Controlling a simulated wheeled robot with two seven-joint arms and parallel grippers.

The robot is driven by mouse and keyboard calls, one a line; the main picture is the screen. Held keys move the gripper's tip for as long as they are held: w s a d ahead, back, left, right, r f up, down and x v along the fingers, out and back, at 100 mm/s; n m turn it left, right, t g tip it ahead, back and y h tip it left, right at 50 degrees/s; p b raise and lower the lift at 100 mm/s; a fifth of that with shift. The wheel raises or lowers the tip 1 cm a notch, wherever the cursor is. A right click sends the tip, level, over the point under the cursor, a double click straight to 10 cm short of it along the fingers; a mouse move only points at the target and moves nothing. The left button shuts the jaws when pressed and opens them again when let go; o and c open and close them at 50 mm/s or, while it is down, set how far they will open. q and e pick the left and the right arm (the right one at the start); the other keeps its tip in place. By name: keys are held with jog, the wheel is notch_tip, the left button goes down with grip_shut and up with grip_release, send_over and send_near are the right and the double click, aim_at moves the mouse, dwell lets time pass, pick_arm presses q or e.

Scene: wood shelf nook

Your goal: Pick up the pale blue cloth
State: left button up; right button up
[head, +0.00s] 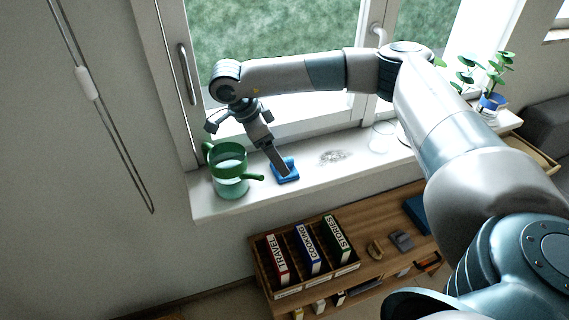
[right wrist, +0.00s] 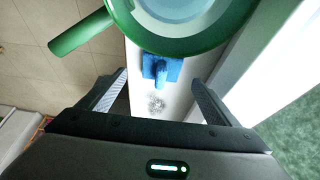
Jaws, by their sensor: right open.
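A blue cloth (head: 291,177) lies on the white windowsill, right of a green watering can (head: 229,184). Its blue looks fairly strong rather than pale. In the right wrist view the cloth (right wrist: 162,70) is a flat square with a raised lump in its middle. My right gripper (head: 278,163) points down at the cloth and partly covers it in the head view. In the right wrist view my right gripper (right wrist: 158,84) is open, with the cloth showing in the gap between its fingers. I cannot tell whether they touch it. My left gripper is not in view.
The watering can's rim (right wrist: 183,48) lies close to the cloth. A grey smudge (head: 333,157) marks the sill, with a clear glass (head: 382,137) farther right. A potted plant (head: 492,102) stands at the right end. Below is a wooden shelf (head: 372,238) with labelled books.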

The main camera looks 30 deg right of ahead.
aim_at(294, 174)
jog(key=shift+d+f, duration=0.1)
jog(key=shift+f, duration=0.15)
jog(key=shift+d+f+p, duration=0.3)
jog(key=shift+f+p, duration=0.2)
jog(key=shift+p, duration=0.3)
jog(key=p+x, duration=0.1)
jog(key=x, duration=0.1)
jog(key=shift+d+f+p, duration=0.2)
jog(key=shift+f+p, duration=0.15)
jog(key=shift+d+f, duration=0.15)
jog(key=shift+f, duration=0.45)
jog(key=c, duration=1.1)
